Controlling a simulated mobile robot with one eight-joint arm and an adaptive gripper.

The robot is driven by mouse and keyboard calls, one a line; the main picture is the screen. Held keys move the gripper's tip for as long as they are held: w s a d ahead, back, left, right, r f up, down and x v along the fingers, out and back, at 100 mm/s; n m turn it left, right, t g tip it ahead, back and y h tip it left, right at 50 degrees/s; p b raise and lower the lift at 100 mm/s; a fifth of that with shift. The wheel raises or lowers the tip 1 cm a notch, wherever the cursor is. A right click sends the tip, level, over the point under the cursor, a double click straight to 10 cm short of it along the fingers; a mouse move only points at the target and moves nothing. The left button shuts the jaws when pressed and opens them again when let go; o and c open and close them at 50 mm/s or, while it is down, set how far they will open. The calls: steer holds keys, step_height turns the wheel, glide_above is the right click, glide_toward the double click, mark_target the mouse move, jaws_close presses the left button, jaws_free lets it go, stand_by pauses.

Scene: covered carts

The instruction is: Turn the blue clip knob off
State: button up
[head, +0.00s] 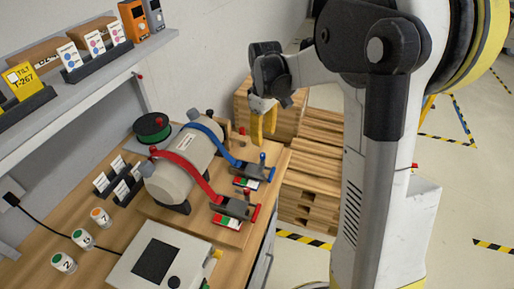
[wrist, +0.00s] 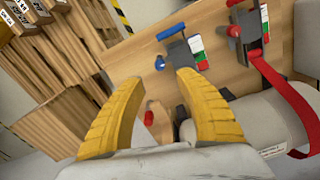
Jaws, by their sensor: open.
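The blue clip (head: 250,171) is a dark block on the wooden board at the end of a blue strap (head: 213,133). It has a round blue knob (head: 262,157), a blue bar on its outer end and a white, red and green label. In the wrist view the blue knob (wrist: 159,64) shows just beyond my fingertips, with the blue bar (wrist: 171,31) and the label (wrist: 198,50) farther up. My gripper (head: 263,118) has yellow fingers. It is open and empty above and behind the blue clip, apart from it. The fingers (wrist: 158,78) also show in the wrist view.
A matching red clip (head: 236,208) sits beside the blue one. Both straps cross a grey cylinder (head: 180,165). A green spool (head: 152,127) stands behind. Wooden crates (head: 313,180) stand right of the bench. A grey box (head: 157,262) is in front.

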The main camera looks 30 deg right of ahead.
mark_target(263, 154)
step_height(263, 154, down, 9)
steer(key=shift+r+b, duration=0.15)
steer(key=shift+b, duration=1.05)
steer(key=shift+c, duration=0.2)
jaws_close()
